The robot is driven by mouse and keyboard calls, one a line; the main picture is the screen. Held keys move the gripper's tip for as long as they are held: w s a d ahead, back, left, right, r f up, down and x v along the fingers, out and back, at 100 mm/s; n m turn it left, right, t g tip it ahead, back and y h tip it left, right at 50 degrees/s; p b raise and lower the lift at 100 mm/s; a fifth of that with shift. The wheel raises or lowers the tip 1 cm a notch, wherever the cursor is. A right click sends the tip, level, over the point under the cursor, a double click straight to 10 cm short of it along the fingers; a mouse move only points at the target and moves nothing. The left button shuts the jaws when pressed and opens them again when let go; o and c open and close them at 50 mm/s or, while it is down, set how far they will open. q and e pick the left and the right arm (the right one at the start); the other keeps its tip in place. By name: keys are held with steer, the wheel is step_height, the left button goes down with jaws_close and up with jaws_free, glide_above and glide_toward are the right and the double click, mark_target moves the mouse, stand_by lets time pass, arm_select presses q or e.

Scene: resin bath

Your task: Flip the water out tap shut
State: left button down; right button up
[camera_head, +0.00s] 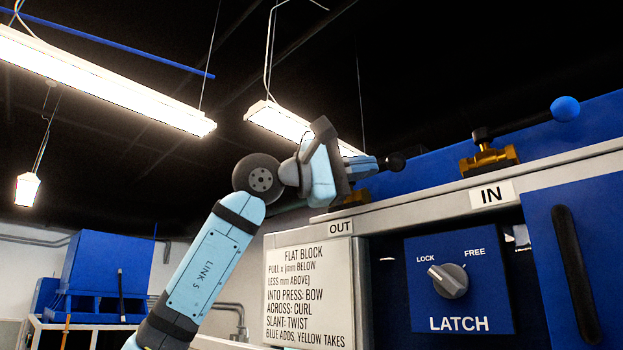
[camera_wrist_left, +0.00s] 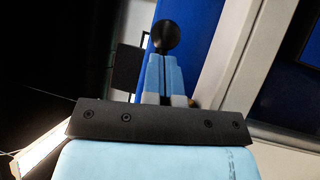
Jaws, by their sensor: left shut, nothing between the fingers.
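The OUT tap shows as a brass body (camera_head: 355,198) on the ledge above the OUT label (camera_head: 340,228), mostly hidden behind my left gripper. A black ball knob (camera_head: 397,161) shows just past the fingertips; its lever is hidden. My left gripper (camera_head: 374,166) is shut and empty, beside the tap and pointing right towards the knob. In the left wrist view the closed fingers (camera_wrist_left: 166,78) point at the black knob (camera_wrist_left: 167,36), which appears directly beyond their tips. Whether they touch it I cannot tell. My right gripper is in neither view.
The IN tap (camera_head: 488,159) stands further right, its dark lever slanting up to a blue ball (camera_head: 565,108). Below are the IN label (camera_head: 491,194), the LATCH dial (camera_head: 448,281) and a printed sign (camera_head: 308,295). A blue panel (camera_head: 440,150) rises behind the taps.

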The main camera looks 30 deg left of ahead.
arm_select(q)
steer(key=shift+w+d, duration=0.25)
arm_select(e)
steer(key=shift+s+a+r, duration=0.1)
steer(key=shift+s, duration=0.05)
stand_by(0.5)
